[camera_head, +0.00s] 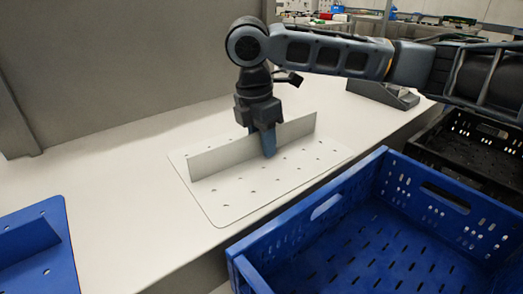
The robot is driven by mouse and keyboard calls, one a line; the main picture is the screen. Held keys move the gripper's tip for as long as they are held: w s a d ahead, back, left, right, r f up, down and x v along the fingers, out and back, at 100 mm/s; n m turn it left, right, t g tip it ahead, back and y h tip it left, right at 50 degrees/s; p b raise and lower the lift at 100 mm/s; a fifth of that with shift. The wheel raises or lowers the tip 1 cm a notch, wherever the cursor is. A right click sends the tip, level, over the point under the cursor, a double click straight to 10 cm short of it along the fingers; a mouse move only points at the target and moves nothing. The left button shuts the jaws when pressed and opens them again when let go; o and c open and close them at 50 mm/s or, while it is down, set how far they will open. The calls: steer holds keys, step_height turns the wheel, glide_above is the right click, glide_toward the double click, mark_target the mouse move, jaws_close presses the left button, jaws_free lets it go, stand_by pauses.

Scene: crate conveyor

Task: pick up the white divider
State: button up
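The white divider is an upright thin panel (240,150) standing on a flat white plate with rounded corners and several small holes (245,195), which lies on the white worktop. My gripper (268,142) points down at the panel, right of its middle. One blue-grey finger shows in front of the panel's near face and reaches close to the plate.
A blue divider (25,238) of similar shape lies at the left. A blue slotted crate (300,235) stands front right, with a black crate (470,160) behind it. A grey wall (120,60) rises behind the worktop (110,170). Bare worktop lies left of the white plate.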

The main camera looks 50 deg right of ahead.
jaws_close()
stand_by(0.3)
stand_by(0.4)
